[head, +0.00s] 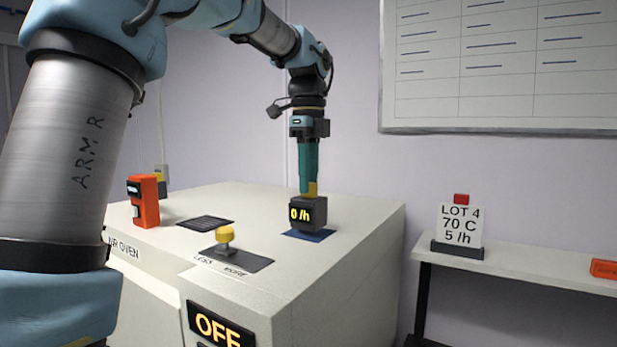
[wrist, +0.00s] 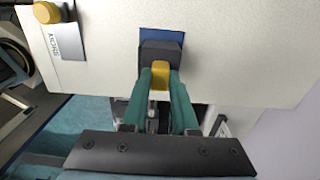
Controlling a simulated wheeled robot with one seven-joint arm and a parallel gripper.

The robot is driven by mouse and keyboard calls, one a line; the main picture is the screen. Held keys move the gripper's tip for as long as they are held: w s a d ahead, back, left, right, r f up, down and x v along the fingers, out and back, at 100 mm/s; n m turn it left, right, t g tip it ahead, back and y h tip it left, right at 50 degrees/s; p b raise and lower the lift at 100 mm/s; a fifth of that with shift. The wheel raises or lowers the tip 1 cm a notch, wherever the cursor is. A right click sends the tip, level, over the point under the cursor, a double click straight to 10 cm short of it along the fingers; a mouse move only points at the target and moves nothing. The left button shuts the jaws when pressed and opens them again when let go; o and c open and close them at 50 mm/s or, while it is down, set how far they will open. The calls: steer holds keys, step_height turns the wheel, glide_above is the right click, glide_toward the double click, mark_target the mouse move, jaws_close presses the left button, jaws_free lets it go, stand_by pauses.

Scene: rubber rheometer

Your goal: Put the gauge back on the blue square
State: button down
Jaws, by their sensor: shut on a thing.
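The gauge (head: 307,215) is a dark grey block with a yellow "0 /h" display and a yellow grip on top. It stands upright at the blue square (head: 322,236) on the oven top; I cannot tell if it touches the surface. In the wrist view the gauge (wrist: 160,50) covers part of the blue square (wrist: 175,34), and blue shows around its far side. My gripper (head: 310,186), with green fingers, is shut on the gauge's yellow grip (wrist: 160,75) from above. The gripper also shows in the wrist view (wrist: 160,82). The gauge's underside is hidden.
On the white oven top (head: 365,215) are a yellow knob (head: 224,236) on a grey plate, a dark vent (head: 205,222) and an orange device (head: 143,200). An "OFF" display (head: 217,326) is on the front. A shelf (head: 520,268) at right bears a "LOT 4" sign (head: 460,226).

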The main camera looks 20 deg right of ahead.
steer(key=shift+f, duration=0.1)
stand_by(0.3)
steer(key=shift+f+b, duration=0.3)
steer(key=shift+f, duration=0.25)
steer(key=c, duration=0.6)
jaws_free()
steer(key=shift+r, duration=0.1)
step_height(320, 180, up, 2)
steer(key=shift+r+p, duration=0.2)
steer(key=shift+p, duration=0.85)
steer(key=shift+r, duration=1.75)
